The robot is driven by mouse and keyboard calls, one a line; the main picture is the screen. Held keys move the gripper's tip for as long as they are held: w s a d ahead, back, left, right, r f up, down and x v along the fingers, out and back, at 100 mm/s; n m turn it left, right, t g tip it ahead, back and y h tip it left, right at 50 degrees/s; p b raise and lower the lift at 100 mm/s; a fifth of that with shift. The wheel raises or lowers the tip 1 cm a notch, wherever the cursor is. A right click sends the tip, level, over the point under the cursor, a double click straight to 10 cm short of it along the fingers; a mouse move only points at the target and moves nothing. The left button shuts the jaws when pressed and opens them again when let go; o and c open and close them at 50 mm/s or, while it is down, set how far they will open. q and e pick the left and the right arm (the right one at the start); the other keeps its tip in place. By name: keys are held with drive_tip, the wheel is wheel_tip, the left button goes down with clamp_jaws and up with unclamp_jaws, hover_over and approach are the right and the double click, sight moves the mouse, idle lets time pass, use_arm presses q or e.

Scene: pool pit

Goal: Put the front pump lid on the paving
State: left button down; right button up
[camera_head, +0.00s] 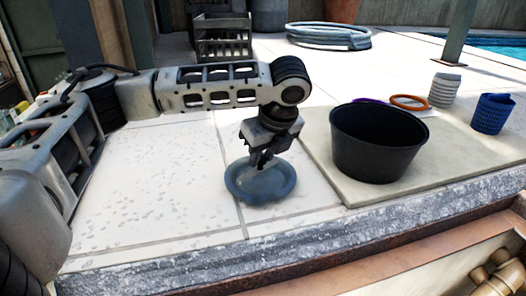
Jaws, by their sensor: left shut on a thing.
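The pump lid (270,186) is a round, translucent blue-grey disc low over the pale paving (150,190), left of the black tub. My left gripper (262,165) points down at the lid's middle and is shut on it, with the fingertips partly hidden against the lid. I cannot tell whether the lid touches the paving or is held just above it.
A black tub (376,150) stands on a beige slab (465,160). An orange ring (409,102), a grey ribbed cup (444,90) and a blue basket (492,114) are behind it. A rough stone edge (200,255) drops to the pit in front. Paving to the left is clear.

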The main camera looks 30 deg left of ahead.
use_arm(q)
drive_tip(key=c, duration=1.2)
unclamp_jaws()
drive_tip(key=shift+f, duration=0.1)
drive_tip(key=shift+o, duration=0.2)
drive_tip(key=v, duration=1.2)
